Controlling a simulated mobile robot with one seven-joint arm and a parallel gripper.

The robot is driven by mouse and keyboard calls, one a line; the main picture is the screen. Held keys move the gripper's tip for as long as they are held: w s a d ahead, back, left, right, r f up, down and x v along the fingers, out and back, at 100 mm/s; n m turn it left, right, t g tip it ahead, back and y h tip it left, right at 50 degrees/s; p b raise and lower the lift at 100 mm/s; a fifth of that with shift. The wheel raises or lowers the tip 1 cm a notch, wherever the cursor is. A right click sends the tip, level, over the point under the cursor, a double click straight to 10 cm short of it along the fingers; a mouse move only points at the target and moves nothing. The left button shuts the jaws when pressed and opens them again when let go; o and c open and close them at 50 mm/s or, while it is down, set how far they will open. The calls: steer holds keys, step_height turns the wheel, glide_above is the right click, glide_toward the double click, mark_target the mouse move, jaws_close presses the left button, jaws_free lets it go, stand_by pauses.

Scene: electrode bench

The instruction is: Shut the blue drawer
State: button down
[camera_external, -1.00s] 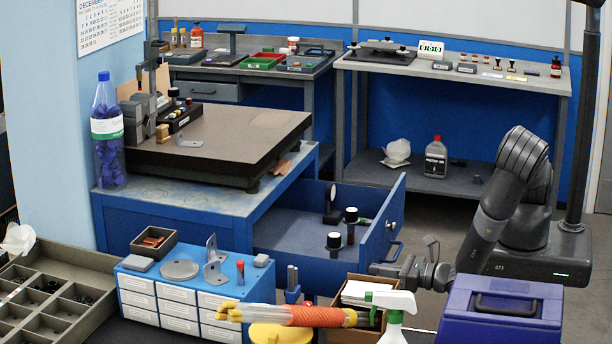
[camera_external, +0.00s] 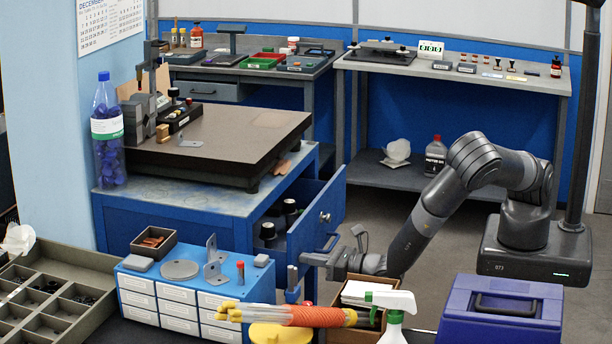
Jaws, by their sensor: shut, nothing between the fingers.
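The blue drawer (camera_external: 318,217) sticks part way out of the right side of the blue cabinet (camera_external: 175,222). Its front panel faces right and bears a round knob and a bar handle (camera_external: 331,243). Several dark cylindrical items (camera_external: 268,231) stand inside it. My gripper (camera_external: 304,259) is shut and empty, low at the near end of the drawer front, close to the handle. Whether it touches the drawer cannot be told. The fingertips are small and partly lost against the drawer.
A white box of small drawers (camera_external: 190,290) with a blue top, a cardboard box (camera_external: 352,305), a spray bottle (camera_external: 397,315) and a blue case (camera_external: 500,312) stand in front. A granite plate (camera_external: 220,140) lies on the cabinet. The floor right of the drawer is clear.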

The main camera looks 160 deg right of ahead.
steer(key=d, duration=0.9)
steer(key=shift+d, duration=0.35)
steer(key=shift+d+r, duration=0.1)
steer(key=shift+d, duration=0.3)
steer(key=shift+s+d+r, duration=0.1)
steer(key=shift+s, duration=0.1)
steer(key=a, duration=1.4)
steer(key=shift+w+a+f, duration=0.2)
steer(key=shift+a+f, duration=0.05)
steer(key=shift+a, duration=0.15)
